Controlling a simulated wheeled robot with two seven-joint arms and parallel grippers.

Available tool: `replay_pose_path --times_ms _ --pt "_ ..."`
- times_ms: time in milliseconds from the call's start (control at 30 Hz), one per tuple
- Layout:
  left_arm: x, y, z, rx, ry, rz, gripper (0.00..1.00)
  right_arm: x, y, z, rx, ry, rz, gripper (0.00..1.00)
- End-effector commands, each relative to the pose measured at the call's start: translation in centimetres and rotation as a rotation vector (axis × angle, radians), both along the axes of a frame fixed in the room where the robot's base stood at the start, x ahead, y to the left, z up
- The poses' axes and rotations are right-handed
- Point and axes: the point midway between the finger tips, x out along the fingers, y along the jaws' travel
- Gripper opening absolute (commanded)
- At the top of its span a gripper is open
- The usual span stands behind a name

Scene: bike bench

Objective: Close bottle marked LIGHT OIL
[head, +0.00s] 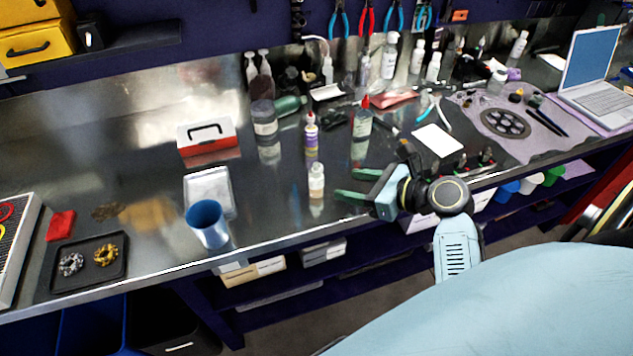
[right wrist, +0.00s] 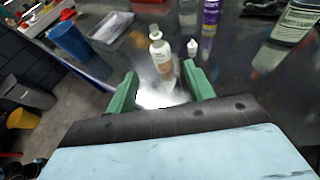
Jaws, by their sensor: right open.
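A small bottle with a pale label (head: 317,182) stands upright near the front of the steel bench; its lettering is too small to read. It also shows in the right wrist view (right wrist: 162,62), just beyond the fingertips. A small white pointed piece, which looks like a cap (right wrist: 192,48), shows to the right of the bottle there, near the right-hand finger. I cannot tell it apart in the head view. My right gripper (head: 343,185) is open and empty, its green fingers pointing left toward the bottle, apart from it. My left gripper is not in view.
A purple-labelled bottle (head: 311,140) and a red-capped bottle (head: 362,130) stand behind. A blue cup (head: 207,224) and a metal tray (head: 225,184) are to the left. A white card (head: 437,140) lies to the right. The bench between cup and bottle is clear.

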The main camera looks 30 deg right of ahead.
Motion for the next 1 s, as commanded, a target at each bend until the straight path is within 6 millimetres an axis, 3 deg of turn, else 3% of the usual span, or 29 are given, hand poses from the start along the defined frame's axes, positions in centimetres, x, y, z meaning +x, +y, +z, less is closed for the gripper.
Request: replay_pose_path --times_ms 133,233,333,600,833,1000 --pt "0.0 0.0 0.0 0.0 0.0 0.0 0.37 0.0 0.0 0.0 0.0 0.0 0.0 0.53" --pt "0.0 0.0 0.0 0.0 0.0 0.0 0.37 0.0 0.1 0.0 -0.009 0.001 0.005 0.43" --pt "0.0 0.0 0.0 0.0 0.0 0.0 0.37 -0.3 0.6 -0.4 -0.091 0.0 0.051 0.43" --pt "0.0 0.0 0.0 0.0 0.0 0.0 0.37 -3.3 4.5 -3.5 -0.689 -0.025 0.46 0.43" --pt "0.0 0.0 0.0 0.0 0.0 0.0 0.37 -6.0 6.5 -5.7 -1.082 -0.08 0.812 0.43" --pt "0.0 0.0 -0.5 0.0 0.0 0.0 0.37 -6.4 7.0 -10.9 -1.222 -0.086 0.977 0.43"
